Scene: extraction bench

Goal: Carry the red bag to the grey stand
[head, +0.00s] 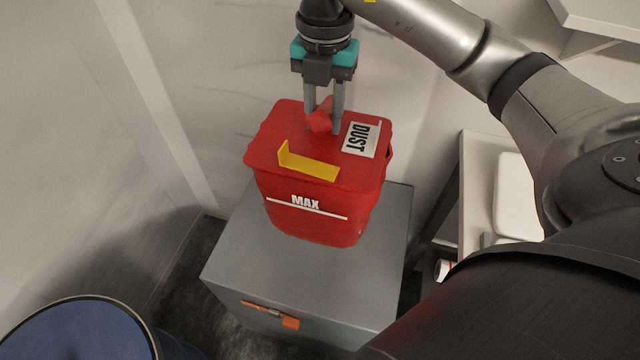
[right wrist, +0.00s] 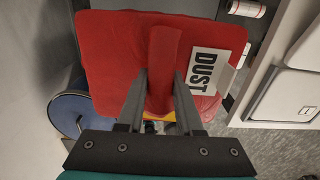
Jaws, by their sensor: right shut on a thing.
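The red bag (head: 318,200) is boxy, with a "DUST" label and a yellow tab on top and a "MAX" line on its front. My right gripper (head: 323,125) is shut on the red grip on the bag's top. The right wrist view shows the bag (right wrist: 115,60) with its grip between the fingers (right wrist: 160,100). The grey stand (head: 365,285) is a box with an orange latch on its front. In the head view the bag appears over the stand's top; I cannot tell whether it touches. My left gripper is not in view.
A blue-topped round drum (head: 80,335) stands at the lower left. A pale shelf unit (head: 480,170) with a white item on it is to the right of the stand. Walls close in behind and on the left.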

